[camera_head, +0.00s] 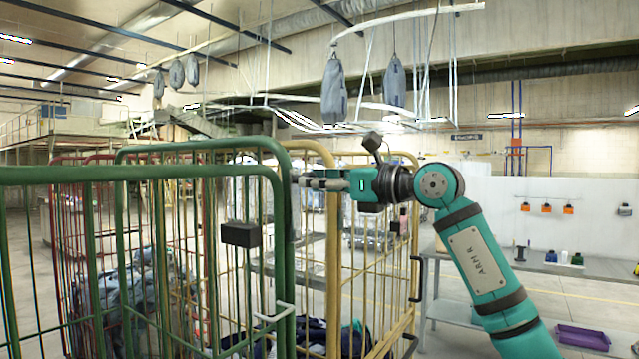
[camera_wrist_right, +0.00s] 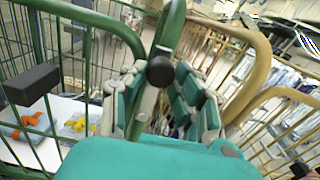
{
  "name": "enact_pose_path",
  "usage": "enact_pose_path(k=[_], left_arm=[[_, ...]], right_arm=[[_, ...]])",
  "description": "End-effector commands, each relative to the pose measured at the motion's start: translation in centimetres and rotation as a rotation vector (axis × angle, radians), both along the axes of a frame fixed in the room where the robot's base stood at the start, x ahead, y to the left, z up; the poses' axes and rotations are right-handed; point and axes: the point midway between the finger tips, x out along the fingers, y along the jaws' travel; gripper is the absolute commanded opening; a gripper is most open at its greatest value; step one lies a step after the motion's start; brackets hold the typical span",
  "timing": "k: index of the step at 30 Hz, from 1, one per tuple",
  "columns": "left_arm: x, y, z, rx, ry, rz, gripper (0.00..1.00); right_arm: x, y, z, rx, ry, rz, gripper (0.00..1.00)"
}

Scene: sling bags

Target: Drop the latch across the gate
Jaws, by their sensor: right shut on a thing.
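The green cage (camera_head: 200,171) stands at the left, its gate side near me, with a dark box (camera_head: 240,234) on its bars. My right gripper (camera_head: 302,180) reaches in from the right to the cage's corner post, at upper height. In the right wrist view the gripper (camera_wrist_right: 157,98) is shut on what looks like the latch, a narrow piece with a round black end (camera_wrist_right: 160,71) beside the green tube. The fingers hide most of the latch. A pale bracket (camera_head: 275,316) sits lower on the post. My left gripper is not in view.
A yellow cage (camera_head: 333,240) stands right behind the green one, close to my right gripper. Red cages (camera_head: 75,225) are at the left. Bags (camera_head: 334,92) hang overhead. A grey bench (camera_head: 590,278) and purple tray (camera_head: 583,337) are at the right.

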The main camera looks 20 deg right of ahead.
Motion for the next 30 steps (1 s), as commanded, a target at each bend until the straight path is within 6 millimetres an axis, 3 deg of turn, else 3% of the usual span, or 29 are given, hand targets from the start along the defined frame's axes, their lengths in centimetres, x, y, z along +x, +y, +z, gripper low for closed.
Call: enact_pose_path(k=[14, 30], left_arm=[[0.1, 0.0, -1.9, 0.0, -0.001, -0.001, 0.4], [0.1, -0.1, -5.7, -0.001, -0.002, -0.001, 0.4]], right_arm=[[-2.3, 2.8, -1.0, -0.287, -0.227, -0.004, 0.0], [-4.9, 6.1, -4.3, -0.689, -0.544, -0.002, 0.0]])
